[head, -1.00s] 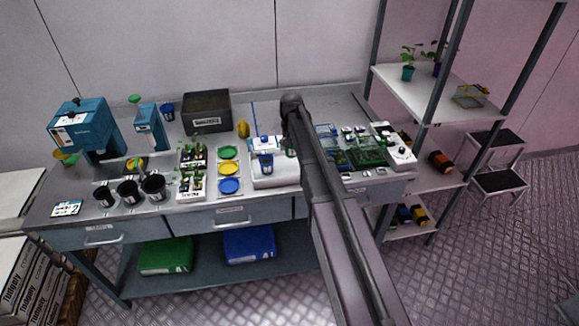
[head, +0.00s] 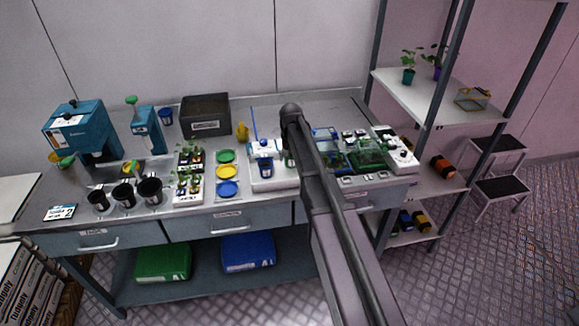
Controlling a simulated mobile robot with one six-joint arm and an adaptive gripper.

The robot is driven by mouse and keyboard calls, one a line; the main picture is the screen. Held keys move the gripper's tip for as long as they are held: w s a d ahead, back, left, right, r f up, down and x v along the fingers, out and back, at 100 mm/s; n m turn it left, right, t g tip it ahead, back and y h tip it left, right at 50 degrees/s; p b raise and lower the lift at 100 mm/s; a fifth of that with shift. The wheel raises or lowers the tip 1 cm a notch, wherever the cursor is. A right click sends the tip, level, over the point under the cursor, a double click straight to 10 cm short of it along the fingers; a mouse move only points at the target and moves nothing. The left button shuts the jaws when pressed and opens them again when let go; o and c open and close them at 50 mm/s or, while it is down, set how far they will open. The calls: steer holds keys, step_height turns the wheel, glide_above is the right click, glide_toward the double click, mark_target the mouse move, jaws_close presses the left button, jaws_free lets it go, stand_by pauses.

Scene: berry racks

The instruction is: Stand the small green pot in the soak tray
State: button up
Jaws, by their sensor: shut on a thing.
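My arm reaches over the bench from the lower right, and its end comes down just right of the white and blue device. My gripper (head: 289,158) is small and mostly hidden behind my arm. It is shut, and a sliver of green between it and the device appears to be the small green pot (head: 289,155). The pot's contents and tilt cannot be made out. A dark, labelled, box-like tray (head: 205,128) stands at the back of the bench. Its label is too small to read, so I cannot tell whether it is the soak tray.
The white and blue device (head: 264,149) stands left of my gripper. Green, yellow and blue dishes (head: 227,172), seedling trays (head: 187,198) and black pots (head: 150,190) fill the left. A green-filled tray (head: 370,155) lies right. A shelf rack (head: 425,100) holds potted plants.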

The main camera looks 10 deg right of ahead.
mark_target(291, 164)
steer(key=shift+f+b, duration=1.45)
steer(key=shift+f, duration=0.2)
steer(key=shift+f, duration=0.1)
steer(key=o, duration=1)
steer(key=shift+c, duration=0.2)
step_height(291, 164, up, 12)
steer(key=p, duration=1.2)
steer(key=s+n, duration=0.3)
steer(key=s, duration=2.5)
steer(key=shift+s+a+n, duration=0.15)
steer(key=shift+s+n, duration=0.15)
steer(key=shift+s, duration=0.1)
